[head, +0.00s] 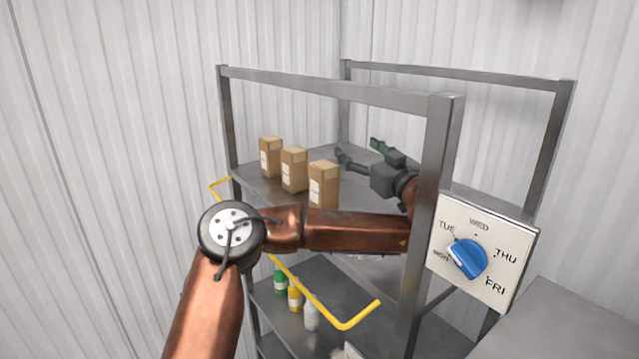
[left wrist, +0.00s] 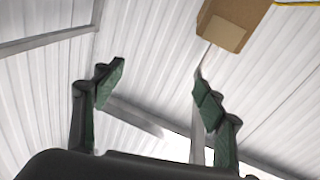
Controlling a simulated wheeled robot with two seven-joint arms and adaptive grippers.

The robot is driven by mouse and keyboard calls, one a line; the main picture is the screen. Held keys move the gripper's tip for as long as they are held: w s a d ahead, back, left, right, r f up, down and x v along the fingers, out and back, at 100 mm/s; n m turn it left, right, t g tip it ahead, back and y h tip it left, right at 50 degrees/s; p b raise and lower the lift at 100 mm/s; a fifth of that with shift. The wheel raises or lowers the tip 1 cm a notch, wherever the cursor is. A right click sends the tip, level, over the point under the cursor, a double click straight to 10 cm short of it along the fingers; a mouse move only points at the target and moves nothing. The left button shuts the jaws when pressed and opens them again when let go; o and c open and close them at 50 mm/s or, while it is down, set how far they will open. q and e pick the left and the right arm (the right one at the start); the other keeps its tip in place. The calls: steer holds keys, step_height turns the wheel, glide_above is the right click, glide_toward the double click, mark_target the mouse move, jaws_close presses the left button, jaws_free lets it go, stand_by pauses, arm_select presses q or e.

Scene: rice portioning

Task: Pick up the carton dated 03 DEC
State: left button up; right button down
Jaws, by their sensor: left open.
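Three brown cartons with white labels stand upright in a row on the upper shelf in the head view: a far-left carton (head: 271,163), a middle carton (head: 296,172) and a near-right carton (head: 326,187). The label dates are too small to read, so I cannot tell which is 03 DEC. My left gripper (head: 358,150) is open and empty, to the right of the cartons, with its fingers pointing towards the back left. In the left wrist view, one carton (left wrist: 228,32) shows at the top right, beyond and outside the open fingers (left wrist: 160,90). My right gripper is out of view.
The metal rack has a front post (head: 435,190) close to my left arm. A panel with a blue day dial (head: 468,259) hangs at the right. Several bottles (head: 295,296) stand on the lower shelf, behind a yellow rail (head: 310,298).

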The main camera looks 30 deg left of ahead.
mark_target(324, 165)
arm_select(q)
steer(key=s+f+g, duration=0.1)
steer(key=f, duration=0.1)
steer(key=s+a+f+g, duration=0.1)
steer(key=a+f+n+g, duration=0.1)
steer(key=f, duration=0.1)
steer(key=shift+s+f+g, duration=0.3)
steer(key=shift+s, duration=0.1)
steer(key=shift+a+f+p, duration=0.15)
steer(key=shift+a+p, duration=0.15)
steer(key=shift+p, duration=0.2)
steer(key=shift+p+x, duration=0.9)
steer(key=shift+x, duration=0.4)
steer(key=a+p, duration=0.1)
steer(key=p, duration=0.1)
steer(key=a+p, duration=0.1)
steer(key=p, duration=0.1)
steer(key=shift+w+a, duration=0.2)
steer(key=shift+a, duration=0.2)
steer(key=shift+p+x, duration=0.95)
steer(key=shift+p, duration=0.15)
steer(key=shift+a+f, duration=0.1)
steer(key=shift+c, duration=0.4)
steer(key=c, duration=0.9)
jaws_close()
